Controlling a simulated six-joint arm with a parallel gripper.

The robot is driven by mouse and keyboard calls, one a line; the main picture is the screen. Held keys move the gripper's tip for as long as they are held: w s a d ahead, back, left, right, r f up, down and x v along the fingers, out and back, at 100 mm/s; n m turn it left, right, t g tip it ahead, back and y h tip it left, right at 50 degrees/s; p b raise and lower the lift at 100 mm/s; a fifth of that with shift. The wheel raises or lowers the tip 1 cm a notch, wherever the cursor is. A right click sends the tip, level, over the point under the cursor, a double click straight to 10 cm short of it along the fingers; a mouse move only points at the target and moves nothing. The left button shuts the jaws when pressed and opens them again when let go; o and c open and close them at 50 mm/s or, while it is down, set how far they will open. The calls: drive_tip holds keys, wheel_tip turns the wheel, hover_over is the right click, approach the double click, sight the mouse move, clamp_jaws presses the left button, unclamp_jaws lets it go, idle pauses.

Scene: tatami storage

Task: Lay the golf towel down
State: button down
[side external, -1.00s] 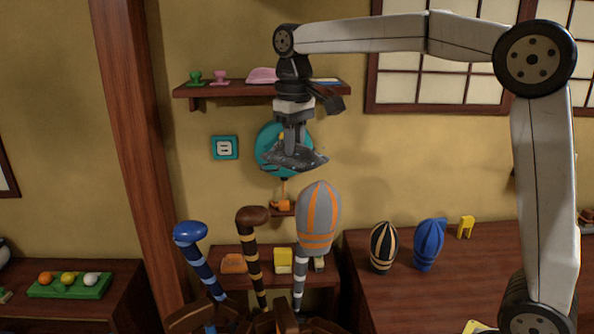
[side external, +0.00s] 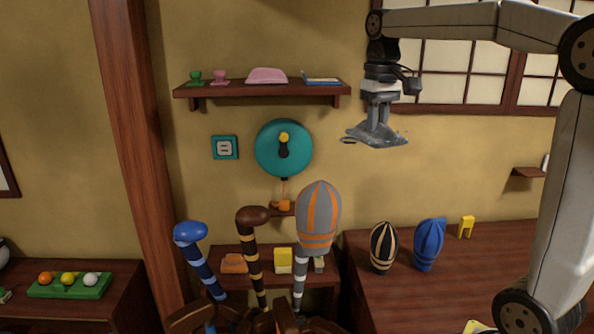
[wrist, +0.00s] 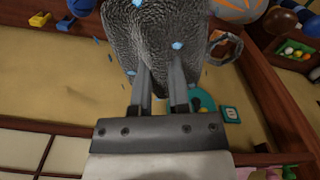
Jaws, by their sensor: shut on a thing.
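The golf towel (side external: 372,137) is a dark grey cloth hanging crumpled under my gripper (side external: 378,122), in the air in front of the wall. In the wrist view the towel (wrist: 165,28) shows a ribbed weave with small light-blue marks. A metal ring (wrist: 238,48) shows at its right edge. My gripper (wrist: 160,76) is shut on the towel, its fingertips pressed into the cloth. The towel touches no surface that I can see.
A wooden counter (side external: 452,285) at right carries a black striped headcover (side external: 383,248), a blue headcover (side external: 429,244) and a yellow stand (side external: 466,227). Clubs with a grey-orange headcover (side external: 318,215) stand at front centre. A wall shelf (side external: 262,91) is left of my gripper.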

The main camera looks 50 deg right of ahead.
drive_tip(key=s+d+m, duration=0.4)
drive_tip(key=s+d, duration=0.3)
drive_tip(key=s, duration=0.4)
hover_over(408, 303)
wheel_tip(408, 303, down, 26)
drive_tip(key=shift+f, duration=0.5)
drive_tip(key=shift+f, duration=0.15)
drive_tip(key=shift+f, duration=7.65)
drive_tip(key=shift+w+f, duration=0.1)
drive_tip(key=shift+f, duration=0.15)
drive_tip(key=c, duration=0.5)
unclamp_jaws()
drive_tip(key=shift+r, duration=0.2)
drive_tip(key=shift+r, duration=3.7)
